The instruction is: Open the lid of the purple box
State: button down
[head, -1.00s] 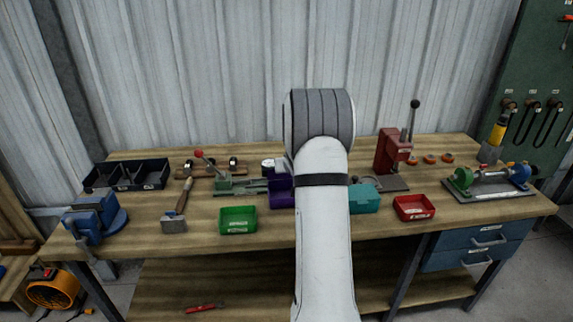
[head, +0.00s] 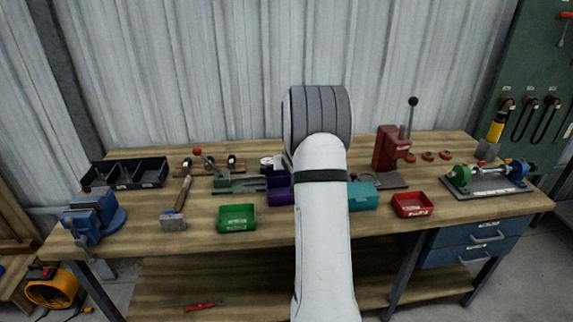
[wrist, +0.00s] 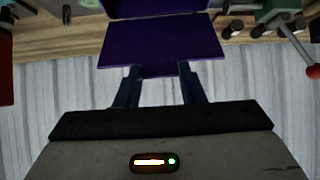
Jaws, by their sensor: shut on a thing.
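The purple box (head: 279,191) stands on the workbench in the head view, its right side hidden behind my arm. In the wrist view, the box body (wrist: 150,6) shows at the top edge. Its flat purple lid (wrist: 155,40) extends from there toward my gripper (wrist: 160,80), with a visible fold line between them. The gripper is shut on the lid's edge, with one dark finger at each side. In the head view the fingers are hidden behind my arm. The lid's exact angle cannot be told.
A green bin (head: 237,218) stands left of the purple box. A teal box (head: 362,197) and a red bin (head: 412,204) stand to the right. A toggle clamp (head: 225,182) is close by on the left, and a red press (head: 390,150) stands behind the teal box.

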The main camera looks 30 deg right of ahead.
dwell(0.3)
jog(key=c, duration=0.9)
grip_release()
jog(key=shift+s+r, duration=0.1)
jog(key=v, duration=0.7)
jog(key=shift+s+a+r, duration=0.1)
jog(key=shift+s+r, duration=0.05)
jog(key=shift+s, duration=0.1)
